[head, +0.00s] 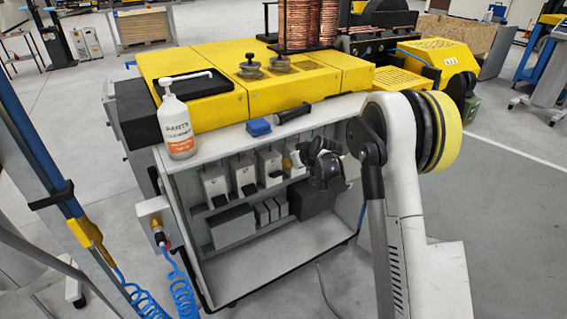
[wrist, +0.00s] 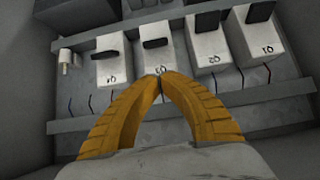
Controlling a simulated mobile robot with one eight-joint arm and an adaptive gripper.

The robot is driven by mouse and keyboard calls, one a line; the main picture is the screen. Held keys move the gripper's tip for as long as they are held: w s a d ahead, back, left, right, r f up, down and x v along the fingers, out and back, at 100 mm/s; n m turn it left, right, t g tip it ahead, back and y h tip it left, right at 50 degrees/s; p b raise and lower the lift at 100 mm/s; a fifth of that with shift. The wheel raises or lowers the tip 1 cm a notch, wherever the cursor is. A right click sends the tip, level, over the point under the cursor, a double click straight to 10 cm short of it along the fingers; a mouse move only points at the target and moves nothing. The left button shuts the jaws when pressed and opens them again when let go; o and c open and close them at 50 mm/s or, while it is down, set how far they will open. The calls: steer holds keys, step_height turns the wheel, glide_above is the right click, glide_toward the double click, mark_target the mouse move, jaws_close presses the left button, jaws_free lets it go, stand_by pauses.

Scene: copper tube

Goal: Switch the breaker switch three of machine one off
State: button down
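Breaker switches stand in a row inside the open cabinet, each a pale box with a black lever. In the wrist view the labels appear upside down; the one reading 03 (wrist: 163,47) is second from left. Its lever (wrist: 156,43) lies crosswise on the face, like that of switch 04 (wrist: 113,62) beside it. The levers of switches 02 (wrist: 205,43) and 01 (wrist: 261,30) sit at the boxes' upper ends in that view. My gripper (wrist: 161,77) has its yellow fingertips together, just in front of the 03 label; contact is unclear. In the head view my wrist partly hides the row's right end.
The grey cabinet (head: 290,257) is under a yellow-topped machine (head: 215,62). A pump bottle (head: 175,124) and a blue-and-black tool (head: 260,127) are on the ledge above. Shelf rails run above and below the switches. A grey box with a coiled blue hose (head: 180,285) is at left.

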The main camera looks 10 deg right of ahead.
mark_target(276, 167)
steer(key=w+f, duration=0.1)
steer(key=d+f, duration=0.1)
steer(key=shift+w+f, duration=0.3)
steer(key=shift+w, duration=0.05)
steer(key=b+x, duration=0.3)
steer(key=x, duration=0.7)
steer(key=shift+b, duration=0.3)
steer(key=shift+r, duration=0.1)
